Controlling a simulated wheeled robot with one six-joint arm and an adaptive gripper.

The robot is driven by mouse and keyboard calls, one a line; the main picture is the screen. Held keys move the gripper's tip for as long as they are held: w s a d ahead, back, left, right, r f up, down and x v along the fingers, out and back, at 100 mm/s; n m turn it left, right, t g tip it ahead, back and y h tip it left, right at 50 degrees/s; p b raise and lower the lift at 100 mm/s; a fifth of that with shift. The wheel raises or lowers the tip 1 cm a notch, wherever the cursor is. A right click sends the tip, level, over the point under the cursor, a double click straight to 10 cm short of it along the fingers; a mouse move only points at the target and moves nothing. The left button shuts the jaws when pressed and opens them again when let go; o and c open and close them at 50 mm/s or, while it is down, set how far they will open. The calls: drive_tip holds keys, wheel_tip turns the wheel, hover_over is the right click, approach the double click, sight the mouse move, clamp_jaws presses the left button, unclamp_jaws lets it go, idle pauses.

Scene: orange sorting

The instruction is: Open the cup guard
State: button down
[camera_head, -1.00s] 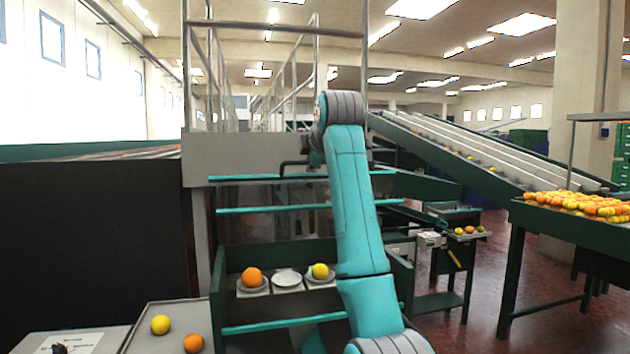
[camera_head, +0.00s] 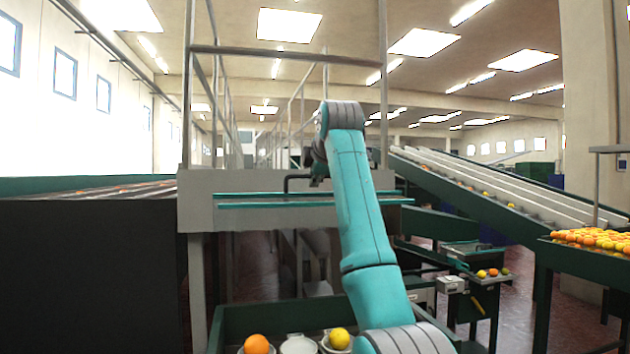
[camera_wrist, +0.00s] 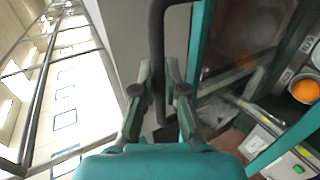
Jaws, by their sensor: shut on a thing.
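The cup guard (camera_head: 250,206) shows as long teal bars in front of the grey panel, above the cups. Its dark handle (camera_head: 286,184) stands out at the bars, and in the wrist view the handle (camera_wrist: 157,45) runs down between my fingers. My gripper (camera_wrist: 160,95) is shut on this handle. In the head view my gripper (camera_head: 318,178) is small and partly hidden by my arm. Below the guard, an orange fruit (camera_head: 256,345) and a yellow fruit (camera_head: 339,338) sit in cups, with an empty white cup (camera_head: 298,346) between them.
The grey panel (camera_head: 230,184) and railings stand behind the guard. A dark wall (camera_head: 90,270) closes off the left. A sloping conveyor (camera_head: 480,190) and a table of oranges (camera_head: 590,250) are at the right.

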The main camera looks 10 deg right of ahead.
drive_tip(key=shift+w+r, duration=0.1)
drive_tip(key=shift+w, duration=0.05)
drive_tip(key=c, duration=1.2)
unclamp_jaws()
drive_tip(key=v, duration=1.2)
